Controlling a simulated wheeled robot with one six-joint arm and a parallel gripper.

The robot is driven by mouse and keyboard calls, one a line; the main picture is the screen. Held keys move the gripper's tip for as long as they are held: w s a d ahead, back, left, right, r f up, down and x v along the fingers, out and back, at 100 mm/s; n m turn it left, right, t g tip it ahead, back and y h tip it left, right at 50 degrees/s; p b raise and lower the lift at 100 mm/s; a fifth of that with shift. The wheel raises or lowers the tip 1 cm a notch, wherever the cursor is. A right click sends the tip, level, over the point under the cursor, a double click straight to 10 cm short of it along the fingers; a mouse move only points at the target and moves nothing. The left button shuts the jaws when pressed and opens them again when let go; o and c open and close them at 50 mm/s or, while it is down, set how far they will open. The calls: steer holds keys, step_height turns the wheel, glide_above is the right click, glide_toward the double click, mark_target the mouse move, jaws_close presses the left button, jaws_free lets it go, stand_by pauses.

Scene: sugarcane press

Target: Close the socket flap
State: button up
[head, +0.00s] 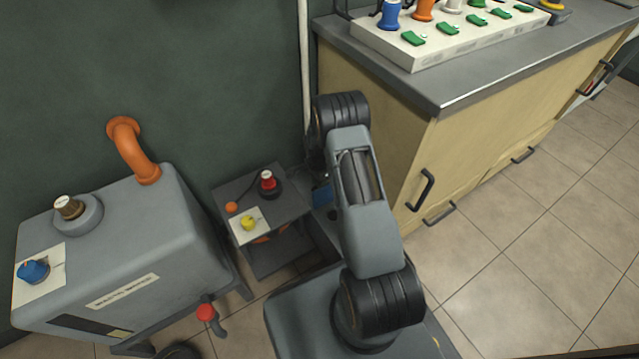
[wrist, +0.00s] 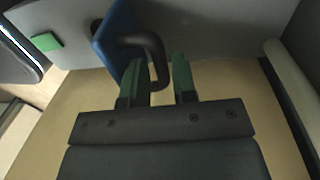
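In the wrist view a blue panel (wrist: 113,38), which looks like the socket flap, stands edge-on at upper left. A black curved bar (wrist: 157,62) loops from it towards my gripper (wrist: 157,84). My gripper's two green-tipped fingers are apart. The end of the black bar shows between them, and I cannot tell whether it touches either finger. In the head view a small patch of blue (head: 322,195) shows beside my arm, perhaps the same flap. My arm hides the gripper and most of that area there. The socket itself is not clearly visible.
A small grey stand (head: 262,209) with a red-topped knob and a yellow knob is left of my arm. A large grey machine (head: 127,250) with an orange pipe stands farther left. A wooden cabinet (head: 480,125) with a grey top is at right. Tiled floor (head: 520,270) lies open at lower right.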

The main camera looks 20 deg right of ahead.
jaws_close()
stand_by(0.6)
